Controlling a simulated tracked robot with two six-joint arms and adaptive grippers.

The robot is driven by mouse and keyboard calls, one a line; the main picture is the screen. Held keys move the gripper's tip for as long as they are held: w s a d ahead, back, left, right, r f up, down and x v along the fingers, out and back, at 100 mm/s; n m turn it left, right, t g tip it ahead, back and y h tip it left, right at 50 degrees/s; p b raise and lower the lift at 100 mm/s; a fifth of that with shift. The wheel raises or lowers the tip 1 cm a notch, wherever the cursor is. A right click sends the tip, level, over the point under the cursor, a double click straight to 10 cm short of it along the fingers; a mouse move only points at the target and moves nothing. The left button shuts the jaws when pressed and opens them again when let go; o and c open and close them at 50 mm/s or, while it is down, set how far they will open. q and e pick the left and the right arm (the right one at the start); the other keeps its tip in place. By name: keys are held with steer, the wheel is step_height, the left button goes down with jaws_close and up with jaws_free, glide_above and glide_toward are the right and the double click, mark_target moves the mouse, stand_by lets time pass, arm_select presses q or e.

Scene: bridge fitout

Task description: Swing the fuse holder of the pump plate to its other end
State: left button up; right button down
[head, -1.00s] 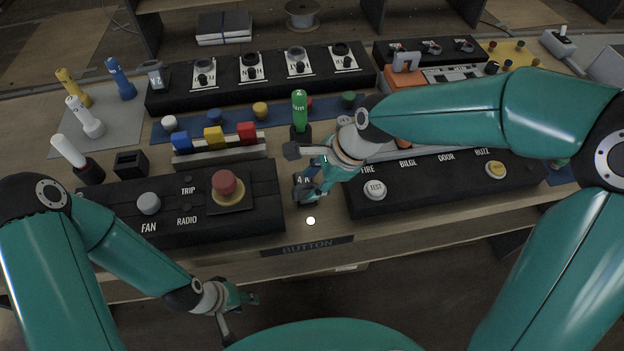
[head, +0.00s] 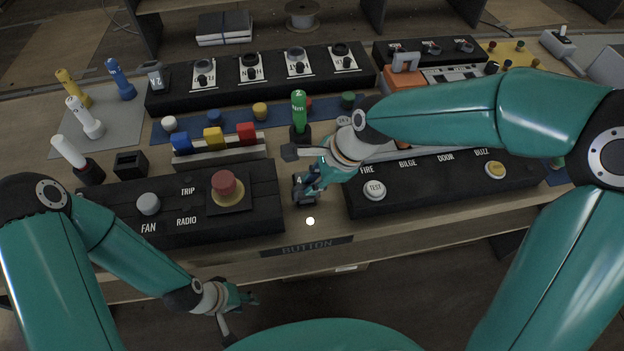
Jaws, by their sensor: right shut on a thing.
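My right gripper (head: 302,174) reaches down between the two black front consoles. It is shut on a small dark part (head: 306,193), which I take to be the fuse holder. The fingers and wrist hide much of this part, so its exact tilt and the plate beneath it cannot be made out. I cannot read a pump label there. My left gripper (head: 241,313) hangs in front of the desk's front edge, low in the picture. Its fingers are apart and hold nothing.
A green-topped upright handle (head: 299,105) stands just behind my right gripper. A white round spot (head: 310,221) shows on the bare desk.

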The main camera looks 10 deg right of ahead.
steer(key=shift+w+r+p, duration=0.15)
steer(key=shift+r+p, duration=0.2)
steer(key=shift+p, duration=0.3)
steer(key=w+r+g+p, duration=0.1)
steer(key=p, duration=0.2)
steer(key=w+g+p, duration=0.1)
steer(key=p, duration=0.2)
steer(key=shift+r+m+g, duration=0.3)
steer(key=shift+r+g, duration=0.05)
steer(key=shift+g, duration=0.05)
steer(key=shift+w+d+r+p, duration=0.1)
steer(key=shift+w+r+p, duration=0.15)
steer(key=shift+w+p, duration=0.65)
steer(key=shift+w, duration=0.65)
